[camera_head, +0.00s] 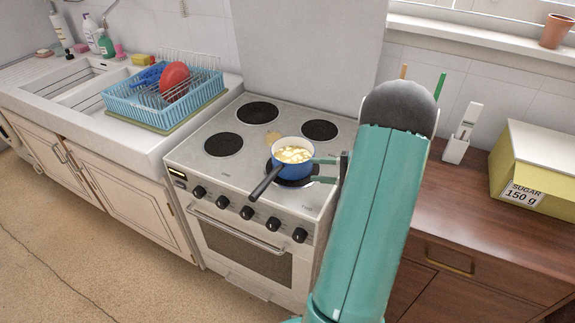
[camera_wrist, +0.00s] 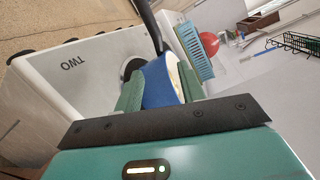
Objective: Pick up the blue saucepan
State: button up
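The blue saucepan (camera_head: 292,168) is on the front right burner of the stove, upright, with pale yellow and white pieces of food inside. Its black handle (camera_head: 264,185) points to the lower left, over the stove's front edge. My gripper (camera_head: 314,171) is open at the pan's right side, its two green fingers one above the other and pointing at the pan wall. In the wrist view the blue pan wall (camera_wrist: 159,84) shows between the spread fingers (camera_wrist: 161,90), very close to them. I cannot tell whether the fingers touch it.
The white stove (camera_head: 208,165) has other empty burners around the pan. A blue dish rack (camera_head: 150,108) with a red item (camera_head: 173,76) stands left. A wooden counter (camera_head: 475,215) with a yellow sugar box (camera_head: 535,165) is on the right. A wall panel (camera_head: 300,50) rises behind the stove.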

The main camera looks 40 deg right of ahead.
aim_at(283, 168)
jog(key=x, duration=1)
jog(key=shift+w+f, duration=0.1)
jog(key=shift+w, duration=0.05)
grip_shut()
